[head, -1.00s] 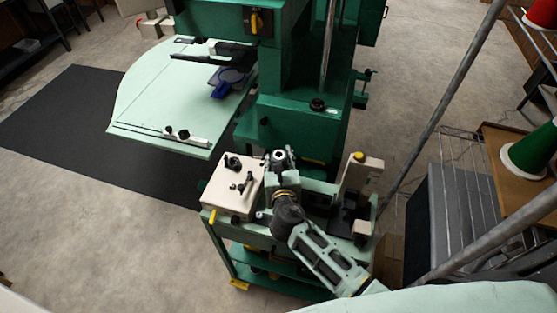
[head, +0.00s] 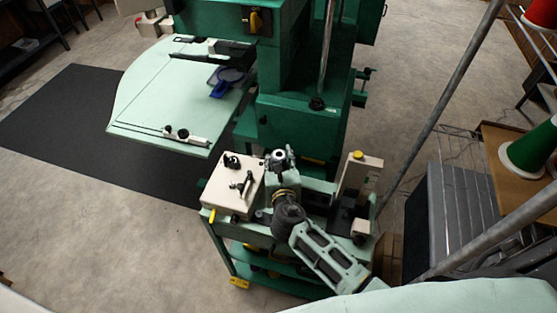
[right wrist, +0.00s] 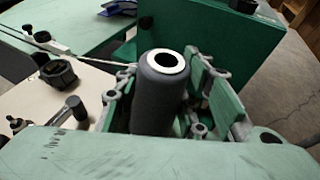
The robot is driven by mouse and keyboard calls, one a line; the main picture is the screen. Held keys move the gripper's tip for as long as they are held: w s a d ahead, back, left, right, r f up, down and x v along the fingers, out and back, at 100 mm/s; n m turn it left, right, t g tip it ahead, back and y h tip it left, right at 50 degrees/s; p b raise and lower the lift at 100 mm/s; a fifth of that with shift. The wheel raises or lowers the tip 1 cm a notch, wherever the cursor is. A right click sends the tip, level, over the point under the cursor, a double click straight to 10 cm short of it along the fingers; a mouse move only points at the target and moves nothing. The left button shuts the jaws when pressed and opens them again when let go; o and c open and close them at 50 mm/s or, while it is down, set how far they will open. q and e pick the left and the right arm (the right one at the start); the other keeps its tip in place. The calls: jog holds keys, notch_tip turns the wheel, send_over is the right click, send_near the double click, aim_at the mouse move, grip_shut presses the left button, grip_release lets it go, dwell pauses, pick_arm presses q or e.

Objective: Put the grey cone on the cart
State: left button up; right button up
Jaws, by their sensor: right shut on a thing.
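My right gripper (head: 281,168) is shut on the grey cone (right wrist: 158,92), a dark grey, nearly cylindrical spool with a pale ring around the hole in its top. In the right wrist view it stands between the fingers, and its lower part is hidden. In the head view only the cone's top (head: 279,155) shows clearly. The green wheeled stand with lower shelves, which looks like the cart (head: 228,262), lies below the gripper. Whether the cone touches it cannot be told. My left gripper is not in view.
A cream box with black knobs (head: 222,196) is left of the gripper, and a cream upright with a yellow knob (head: 358,172) is right. A big green machine (head: 300,125) stands behind. A grey slanted pole (head: 440,115) and a shelf with a green cone (head: 530,152) are at right.

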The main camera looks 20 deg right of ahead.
jog(key=shift+f, duration=0.2)
jog(key=o, duration=1.3)
jog(key=shift+o, duration=0.2)
jog(key=v, duration=1.2)
